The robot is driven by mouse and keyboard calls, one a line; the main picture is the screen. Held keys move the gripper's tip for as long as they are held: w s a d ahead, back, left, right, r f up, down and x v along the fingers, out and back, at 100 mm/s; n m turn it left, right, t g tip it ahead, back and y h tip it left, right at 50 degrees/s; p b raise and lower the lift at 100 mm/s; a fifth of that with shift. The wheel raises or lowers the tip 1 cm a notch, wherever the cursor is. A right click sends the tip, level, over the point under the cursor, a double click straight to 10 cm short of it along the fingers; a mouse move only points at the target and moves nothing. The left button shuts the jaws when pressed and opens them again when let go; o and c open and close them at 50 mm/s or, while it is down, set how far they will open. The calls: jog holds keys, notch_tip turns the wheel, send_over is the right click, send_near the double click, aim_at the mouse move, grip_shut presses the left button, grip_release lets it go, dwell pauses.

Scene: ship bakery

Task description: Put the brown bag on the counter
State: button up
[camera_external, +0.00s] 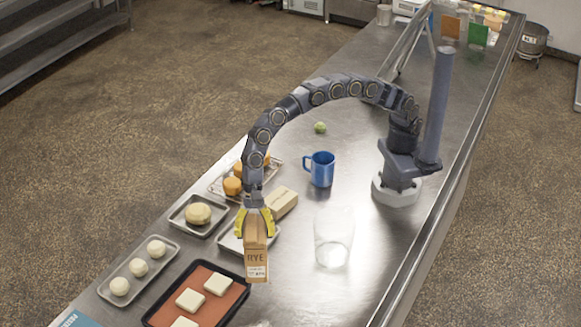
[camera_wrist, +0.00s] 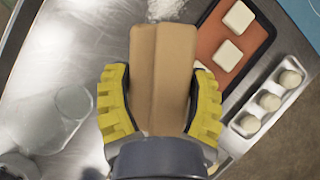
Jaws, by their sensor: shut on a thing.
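The brown bag (camera_external: 257,262), a tall paper bag with a "RYE" label, is upright between the yellow fingers of my gripper (camera_external: 256,222). In the wrist view the bag (camera_wrist: 163,75) fills the space between both fingers of my gripper (camera_wrist: 160,112). The gripper is shut on its sides. The bag hangs in front of a small metal tray and near the dark-rimmed baking tray; I cannot tell how far its base is above them. The steel counter (camera_external: 290,290) runs under everything.
A clear container (camera_external: 333,238) and a blue mug (camera_external: 320,168) stand right of the bag. A tan block (camera_external: 282,202) lies behind it. A dark baking tray with an orange mat (camera_external: 216,305), a dough-ball tray (camera_external: 138,277) and a bun tray (camera_external: 197,215) line the left. Bare counter lies between bag and container.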

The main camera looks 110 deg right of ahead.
jog(key=s+a+r+m, duration=0.1)
jog(key=a+m, duration=0.1)
jog(key=a, duration=0.7)
notch_tip(320, 180, down, 10)
jog(key=t, duration=0.1)
jog(key=shift+s+a, duration=0.2)
jog(key=shift+s, duration=0.05)
jog(key=o, duration=1.1)
jog(key=shift+f, duration=0.1)
jog(key=shift+o, duration=0.2)
jog(key=v, duration=1.2)
jog(key=shift+a, duration=0.1)
